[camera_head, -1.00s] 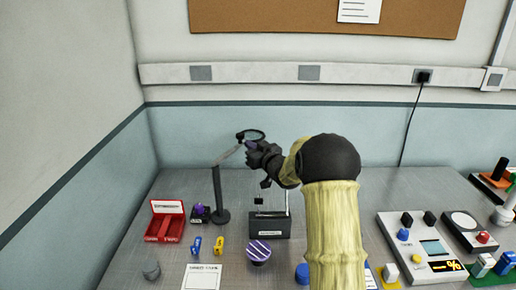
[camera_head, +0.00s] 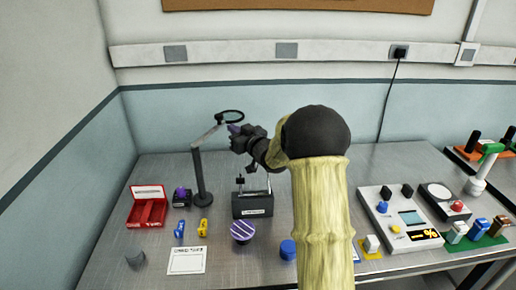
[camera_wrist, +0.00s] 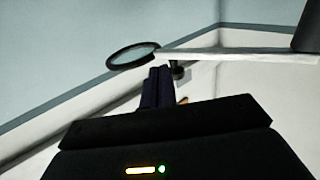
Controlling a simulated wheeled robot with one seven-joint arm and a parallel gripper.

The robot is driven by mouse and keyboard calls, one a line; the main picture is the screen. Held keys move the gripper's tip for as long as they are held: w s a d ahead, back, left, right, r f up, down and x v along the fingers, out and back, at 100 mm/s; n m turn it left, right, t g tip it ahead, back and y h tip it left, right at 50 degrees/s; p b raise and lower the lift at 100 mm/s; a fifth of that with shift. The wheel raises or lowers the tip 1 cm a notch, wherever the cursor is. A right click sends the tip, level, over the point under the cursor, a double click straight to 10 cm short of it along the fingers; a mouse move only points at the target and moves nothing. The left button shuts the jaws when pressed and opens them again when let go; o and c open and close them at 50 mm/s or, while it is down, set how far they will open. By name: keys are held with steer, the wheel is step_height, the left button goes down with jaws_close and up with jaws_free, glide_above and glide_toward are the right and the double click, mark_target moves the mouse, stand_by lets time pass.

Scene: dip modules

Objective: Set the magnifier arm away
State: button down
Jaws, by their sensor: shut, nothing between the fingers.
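The magnifier arm has a dark upright post (camera_head: 201,180) on a round base at the left of the bench. A pale bar slants up and right from the post top to a dark-rimmed lens (camera_head: 229,117). My gripper (camera_head: 233,128) is shut and empty, its purple fingertips close by the lens end. In the wrist view the fingers (camera_wrist: 158,85) point up just below the bar (camera_wrist: 240,52), with the lens (camera_wrist: 134,56) at upper left. A small dark knob under the bar is right beside the fingertips. I cannot tell whether they touch.
Below my gripper stands a dark box (camera_head: 252,205) with thin uprights. An open red case (camera_head: 148,212), blue and yellow pieces and a purple striped knob (camera_head: 243,232) lie nearby. A white control panel (camera_head: 402,222) is at right. The wall is behind.

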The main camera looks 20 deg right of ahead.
steer(key=b+v, duration=0.1)
steer(key=v, duration=1.3)
steer(key=shift+d+f+b, duration=0.15)
steer(key=shift+d+b, duration=0.15)
steer(key=shift+b, duration=0.05)
steer(key=shift+a, duration=0.1)
steer(key=s+a+f+m+g+h+p, duration=0.1)
steer(key=s+a+g+p, duration=0.2)
steer(key=s, duration=0.5)
steer(key=s+a+f+m+g+h+p, duration=0.1)
steer(key=s+a+f+g+h+p, duration=0.1)
steer(key=s+g, duration=0.4)
steer(key=s+a+f+m+g+h+p, duration=0.1)
steer(key=s+a+g+p, duration=0.3)
steer(key=s, duration=0.6)
steer(key=g+h+p, duration=0.1)
steer(key=p, duration=0.1)
steer(key=shift+s+a+f+m+g+p, duration=0.3)
steer(key=shift+s+p, duration=0.05)
